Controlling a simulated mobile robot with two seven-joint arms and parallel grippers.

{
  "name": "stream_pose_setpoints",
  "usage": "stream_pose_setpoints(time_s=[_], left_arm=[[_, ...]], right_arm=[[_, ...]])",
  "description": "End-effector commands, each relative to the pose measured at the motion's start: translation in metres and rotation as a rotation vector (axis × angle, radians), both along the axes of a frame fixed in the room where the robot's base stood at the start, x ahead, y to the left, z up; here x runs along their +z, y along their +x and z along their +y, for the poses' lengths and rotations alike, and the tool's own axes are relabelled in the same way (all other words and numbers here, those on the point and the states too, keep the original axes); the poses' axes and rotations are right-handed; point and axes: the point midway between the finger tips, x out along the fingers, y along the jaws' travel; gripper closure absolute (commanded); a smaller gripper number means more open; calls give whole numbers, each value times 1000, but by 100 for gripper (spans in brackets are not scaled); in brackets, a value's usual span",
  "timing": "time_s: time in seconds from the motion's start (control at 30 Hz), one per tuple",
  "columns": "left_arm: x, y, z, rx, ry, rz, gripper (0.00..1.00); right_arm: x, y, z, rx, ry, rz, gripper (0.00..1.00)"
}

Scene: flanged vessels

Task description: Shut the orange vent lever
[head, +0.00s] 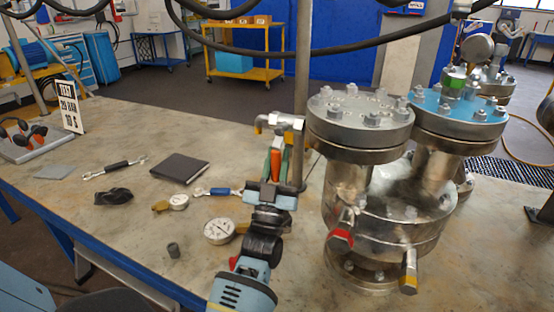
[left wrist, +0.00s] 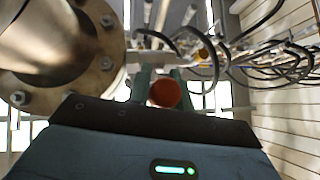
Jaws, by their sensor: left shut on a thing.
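The orange vent lever (head: 276,165) shows as a narrow orange strip between the fingers of my left gripper (head: 275,160), just below a silver valve fitting (head: 280,122) left of the vessels. My left gripper is shut on the lever; the fingers cover most of it. In the left wrist view the round orange end of the lever (left wrist: 165,93) sits between the two fingers (left wrist: 162,88). The lever's exact angle to the fitting is hard to tell. My right gripper is not in view.
Two flanged vessel heads, one grey-topped (head: 360,115) and one blue-topped (head: 458,108), stand close on the right. A pressure gauge (head: 219,231) lies left of my arm. A vertical pole (head: 302,70) stands behind the gripper.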

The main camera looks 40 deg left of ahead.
Motion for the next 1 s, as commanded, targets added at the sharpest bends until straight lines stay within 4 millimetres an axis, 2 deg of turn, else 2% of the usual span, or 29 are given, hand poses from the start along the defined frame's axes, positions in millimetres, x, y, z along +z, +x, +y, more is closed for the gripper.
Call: stream_pose_setpoints(time_s=[0.5, 0.53, 0.67, 1.0], left_arm=[[0, 1, -1, -4, -19, -3, 100], [0, 1, -1, -4, -19, -4, 75], [0, 0, -1, -2, -18, -4, 58], [-2, -2, -1, -1, -16, -3, 57]], right_arm=[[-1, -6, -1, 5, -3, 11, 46], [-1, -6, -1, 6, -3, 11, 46], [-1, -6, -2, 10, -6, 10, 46], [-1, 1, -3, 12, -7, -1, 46]])
